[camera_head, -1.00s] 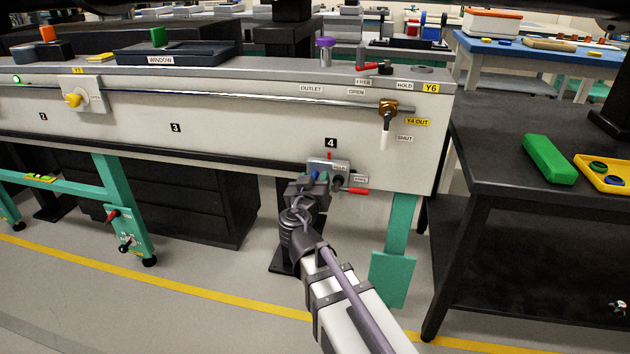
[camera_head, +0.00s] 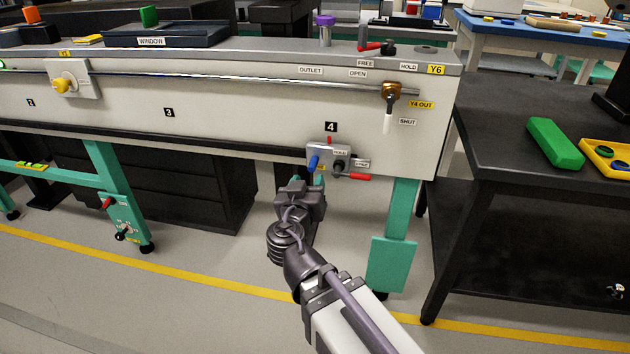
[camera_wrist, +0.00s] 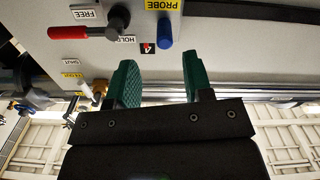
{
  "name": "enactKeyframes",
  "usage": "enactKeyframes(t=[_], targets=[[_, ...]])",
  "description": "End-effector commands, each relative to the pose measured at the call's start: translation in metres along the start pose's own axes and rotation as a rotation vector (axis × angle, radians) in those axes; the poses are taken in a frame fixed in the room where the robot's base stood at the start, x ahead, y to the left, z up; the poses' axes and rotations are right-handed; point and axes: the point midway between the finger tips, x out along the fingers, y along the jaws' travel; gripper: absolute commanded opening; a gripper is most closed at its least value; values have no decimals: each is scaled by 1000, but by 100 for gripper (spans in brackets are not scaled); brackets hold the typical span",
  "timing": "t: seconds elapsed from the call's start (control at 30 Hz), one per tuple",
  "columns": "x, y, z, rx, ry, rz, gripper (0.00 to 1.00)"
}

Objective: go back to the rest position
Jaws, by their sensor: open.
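My gripper (camera_head: 317,179) is just below the small grey panel (camera_head: 326,153) under the number 4 on the long beige housing. In the wrist view its two green fingers (camera_wrist: 158,75) stand apart with nothing between them. The panel carries a blue knob (camera_head: 314,163) and a black pivot with a red-handled lever (camera_head: 360,177). In the wrist view the blue knob (camera_wrist: 166,34) and the red lever (camera_wrist: 80,32) appear beyond the fingertips, apart from them. The lever points toward FREE there.
A dark table (camera_head: 500,130) with a green block (camera_head: 555,143) and a yellow tray (camera_head: 590,170) stands at the right. A teal leg (camera_head: 398,215) is right of my gripper. A valve with a white handle (camera_head: 387,123) sits above right. Open floor lies in front.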

Motion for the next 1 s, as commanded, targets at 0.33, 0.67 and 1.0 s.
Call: enactKeyframes(t=[0.33,0.67,1.0], targets=[[-14,39,72,-337,-491,103,46],[-82,86,143,-341,-1376,-332,46],[-79,150,65,-83,-1526,-391,46]])
